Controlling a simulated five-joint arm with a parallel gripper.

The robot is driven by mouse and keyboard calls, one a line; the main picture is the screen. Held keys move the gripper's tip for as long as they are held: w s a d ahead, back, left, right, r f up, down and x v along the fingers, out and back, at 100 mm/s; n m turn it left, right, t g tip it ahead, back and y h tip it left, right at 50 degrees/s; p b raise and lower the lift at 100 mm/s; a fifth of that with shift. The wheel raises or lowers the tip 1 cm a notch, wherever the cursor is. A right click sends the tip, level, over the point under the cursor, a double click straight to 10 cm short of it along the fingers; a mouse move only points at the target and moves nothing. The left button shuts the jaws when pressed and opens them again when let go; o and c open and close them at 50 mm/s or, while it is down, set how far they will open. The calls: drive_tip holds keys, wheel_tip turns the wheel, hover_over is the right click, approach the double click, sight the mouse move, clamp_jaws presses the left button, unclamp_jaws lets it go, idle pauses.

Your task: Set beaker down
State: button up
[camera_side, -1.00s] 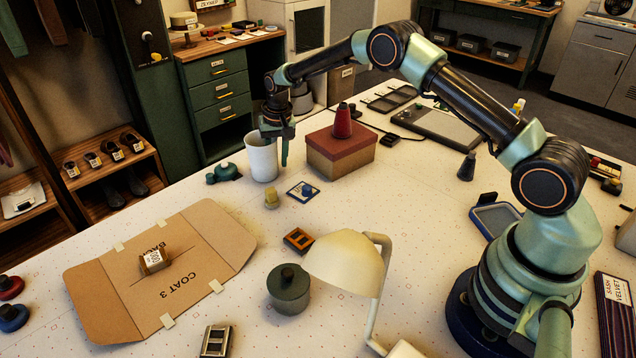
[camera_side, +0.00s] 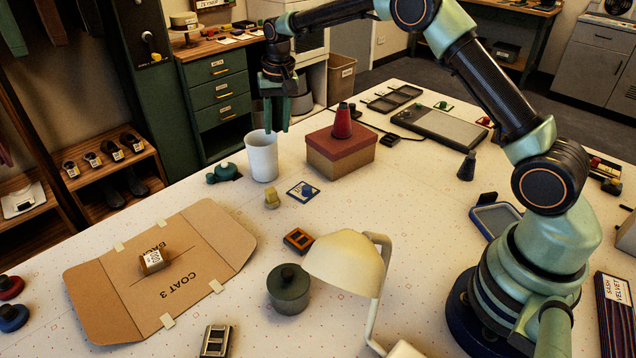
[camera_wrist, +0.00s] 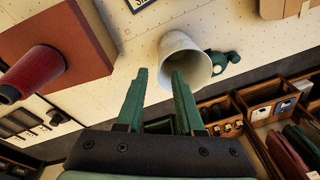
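The white beaker (camera_side: 262,158) stands upright on the white table (camera_side: 390,225), left of the red-lidded box. It also shows in the wrist view (camera_wrist: 187,62), beyond my fingertips. My gripper (camera_side: 276,128) is above the beaker's rim in the side view. Its two green fingers are apart, with nothing held between them. In the wrist view my gripper (camera_wrist: 160,72) shows open fingers, the right one overlapping the beaker's outline slightly. I cannot tell whether that finger touches the beaker.
A box with a red lid (camera_side: 341,150) carries a red cone-shaped spool (camera_side: 342,122) just right of the beaker. A teal lumpy object (camera_side: 225,173) sits close on the left. A small yellow object (camera_side: 271,200) and a blue-marked card (camera_side: 303,191) lie in front.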

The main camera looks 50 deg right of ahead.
drive_tip(key=s+r+n+t, duration=0.2)
drive_tip(key=s+r+n, duration=0.1)
drive_tip(key=s+r, duration=1)
drive_tip(key=s+a+n+t, duration=0.1)
drive_tip(key=s+n+t, duration=0.1)
drive_tip(key=s, duration=1.3)
drive_tip(key=shift+s+a+f+n, duration=0.2)
drive_tip(key=shift+s+n, duration=0.1)
drive_tip(key=shift+n, duration=0.1)
